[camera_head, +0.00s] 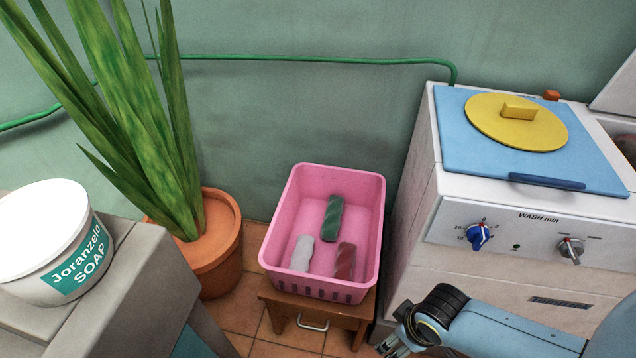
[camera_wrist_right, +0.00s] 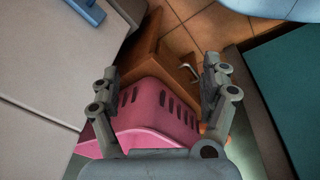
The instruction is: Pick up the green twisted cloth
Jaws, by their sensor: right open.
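The green twisted cloth (camera_head: 332,218) lies in the far part of a pink basket (camera_head: 367,243). A white cloth (camera_head: 302,253) and a brown-red cloth (camera_head: 345,262) lie nearer the front of the same basket. My right gripper (camera_head: 393,346) is low in the head view, right of and in front of the basket, apart from the cloths. In the right wrist view my right gripper (camera_wrist_right: 160,72) is open and empty, with the pink basket (camera_wrist_right: 152,108) beyond its fingers. The cloths are not visible there. My left gripper is not in view.
The basket stands on a small wooden stool (camera_head: 339,314). A white washing machine (camera_head: 520,250) rises close on the right. A potted plant (camera_head: 215,255) stands left of the basket, and a soap tub (camera_head: 45,240) sits on the grey ledge. Above the basket is open.

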